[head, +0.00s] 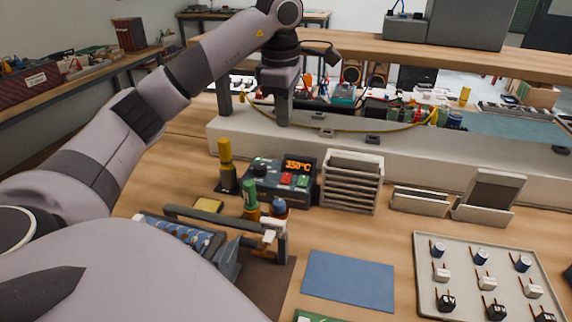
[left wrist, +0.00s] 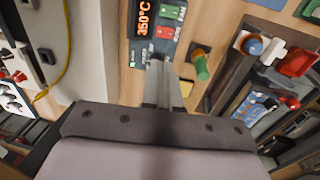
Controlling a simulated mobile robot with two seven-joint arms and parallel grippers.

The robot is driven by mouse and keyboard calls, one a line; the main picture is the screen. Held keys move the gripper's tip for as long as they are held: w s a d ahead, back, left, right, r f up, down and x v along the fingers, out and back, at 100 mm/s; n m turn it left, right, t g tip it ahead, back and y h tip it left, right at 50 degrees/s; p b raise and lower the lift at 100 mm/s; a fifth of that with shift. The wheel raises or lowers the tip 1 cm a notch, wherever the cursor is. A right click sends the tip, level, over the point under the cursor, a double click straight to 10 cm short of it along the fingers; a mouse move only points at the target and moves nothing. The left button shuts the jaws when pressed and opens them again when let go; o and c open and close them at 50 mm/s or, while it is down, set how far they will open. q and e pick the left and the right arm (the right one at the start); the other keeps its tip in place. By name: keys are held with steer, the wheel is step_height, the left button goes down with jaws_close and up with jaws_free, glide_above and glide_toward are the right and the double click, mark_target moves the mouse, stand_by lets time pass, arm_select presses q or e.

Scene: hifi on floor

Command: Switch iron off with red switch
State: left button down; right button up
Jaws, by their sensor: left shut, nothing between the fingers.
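The dark soldering station (head: 262,182) stands on the bench near the middle of the head view. Its lit orange display (head: 299,166) reads 350°C. A red switch (head: 287,179) and a green switch (head: 303,181) sit below the display. The left wrist view also shows the display (left wrist: 144,18), the red switch (left wrist: 165,32) and the green switch (left wrist: 171,12). My left gripper (head: 284,122) points down behind the station, apart from it. It is shut and empty; its fingers also show in the left wrist view (left wrist: 158,72). My right gripper is not in view.
A green-handled tool (head: 249,193) and a yellow-topped tool (head: 225,151) stand beside the station. A slotted rack (head: 351,182) is on its right. A blue mat (head: 348,281) and a tray of small parts (head: 424,287) lie in front. A raised shelf (head: 420,52) runs behind.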

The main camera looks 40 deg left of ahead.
mark_target(286, 175)
arm_select(q)
steer(key=f, duration=0.4)
steer(key=w+f, duration=0.1)
steer(key=f, duration=0.4)
steer(key=f+b, duration=0.1)
steer(key=f, duration=0.3)
steer(key=shift+w+a+f, duration=0.2)
steer(key=shift+a, duration=0.2)
steer(key=shift+f, duration=0.3)
steer(key=shift+w+a+f, duration=0.1)
steer(key=shift+w+f, duration=0.05)
steer(key=shift+f, duration=0.25)
